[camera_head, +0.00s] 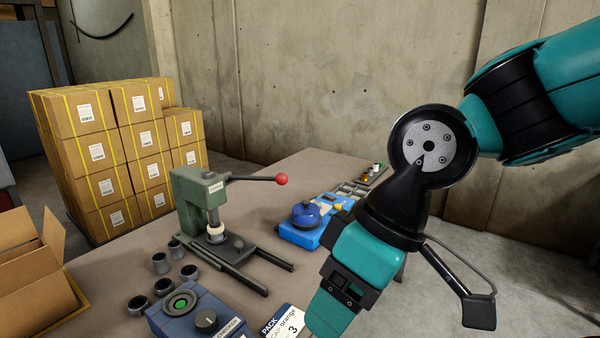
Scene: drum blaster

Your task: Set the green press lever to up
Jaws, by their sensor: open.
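The green press (203,205) stands on the table left of centre. Its dark lever (252,179) sticks out to the right from the top of the press, roughly level in the picture. A red ball knob (281,180) caps its end. A pale cylindrical piece (217,232) sits under the ram. My gripper (335,302) is to the right of the press and nearer the camera, pointing down and left. It is apart from the lever and I see nothing held. Its fingertips are not clearly seen at the bottom edge.
A blue checker box (200,318) with a green button and several dark cups (161,263) are at the front left. A blue device (305,225) stands behind my gripper. Stacked cartons (90,160) are beyond the table. A "PACK" card (285,322) lies at the front.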

